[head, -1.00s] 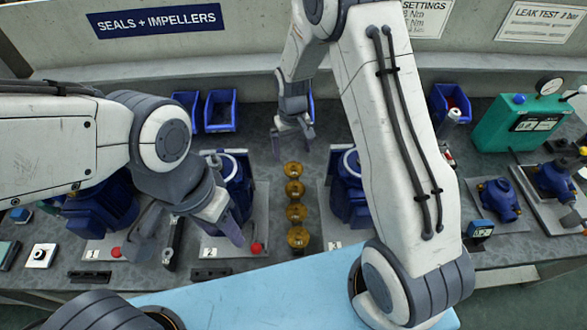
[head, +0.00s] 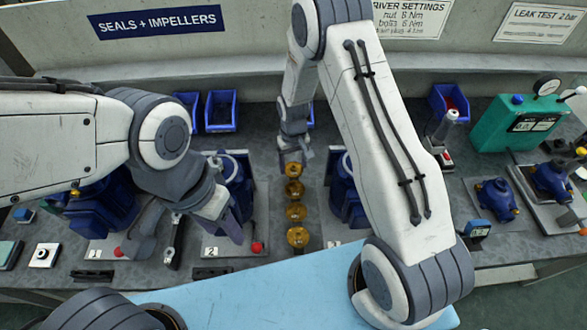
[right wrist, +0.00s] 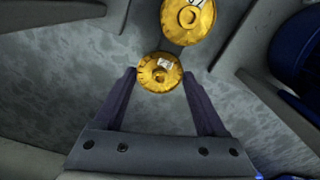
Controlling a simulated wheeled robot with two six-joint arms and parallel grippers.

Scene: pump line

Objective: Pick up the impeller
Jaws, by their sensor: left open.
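Several brass impellers stand in a row between the pump plates. The farthest impeller (head: 294,169) is beside my right gripper (head: 293,157). In the right wrist view that impeller (right wrist: 160,72) lies between the tips of the two open fingers (right wrist: 159,75), with a small pale label on it. A narrow gap seems to show at the fingers; contact cannot be told. The second impeller (right wrist: 188,18) is just beyond it. The nearest impeller (head: 298,237) is at the front of the row. My left gripper (head: 186,238) is open, low over the left pump stations.
Blue pumps stand either side of the row, the right one (head: 345,188) close to it. Blue bins (head: 220,111) stand at the back. A teal leak tester (head: 518,125) is at the right. A red knob (head: 256,246) sits on plate 2.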

